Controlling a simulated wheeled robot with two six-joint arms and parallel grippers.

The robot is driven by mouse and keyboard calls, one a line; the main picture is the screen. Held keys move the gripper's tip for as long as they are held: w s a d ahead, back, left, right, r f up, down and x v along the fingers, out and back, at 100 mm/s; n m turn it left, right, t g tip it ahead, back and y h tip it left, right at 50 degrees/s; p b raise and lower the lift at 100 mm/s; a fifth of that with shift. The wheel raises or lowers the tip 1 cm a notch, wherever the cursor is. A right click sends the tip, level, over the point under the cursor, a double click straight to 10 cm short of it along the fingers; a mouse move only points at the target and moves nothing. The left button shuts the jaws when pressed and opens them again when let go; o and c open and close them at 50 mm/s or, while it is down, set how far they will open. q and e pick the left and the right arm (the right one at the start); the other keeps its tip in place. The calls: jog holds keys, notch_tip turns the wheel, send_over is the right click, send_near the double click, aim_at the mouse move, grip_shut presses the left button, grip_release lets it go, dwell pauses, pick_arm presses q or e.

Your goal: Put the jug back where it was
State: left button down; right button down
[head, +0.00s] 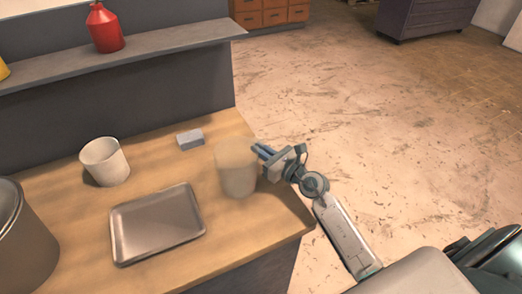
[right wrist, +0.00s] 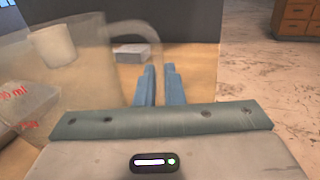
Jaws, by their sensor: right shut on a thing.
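The jug (head: 237,168) is a see-through measuring jug near the right end of the wooden bench. My right gripper (head: 262,152) is at its right side, shut on its handle. In the right wrist view the jug (right wrist: 85,75) fills the left part, with red markings, and its handle (right wrist: 150,35) reaches toward my blue fingers (right wrist: 161,88). The jug looks upright. I cannot tell whether its base touches the bench. My left gripper is not in view.
A metal tray (head: 157,226) lies left of the jug on the bench (head: 255,232). A white cup (head: 105,162), a small grey block (head: 190,139) and a large metal pot (head: 22,240) also stand there. A red bottle (head: 104,30) is on the raised shelf (head: 150,50).

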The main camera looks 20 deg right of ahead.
jog(key=c, duration=1.5)
grip_release()
jog(key=shift+f, duration=0.1)
jog(key=shift+c, duration=0.2)
jog(key=b+v, duration=0.1)
jog(key=v, duration=1)
jog(key=shift+b, duration=0.3)
jog(key=shift+s+d, duration=0.15)
jog(key=shift+s, duration=0.4)
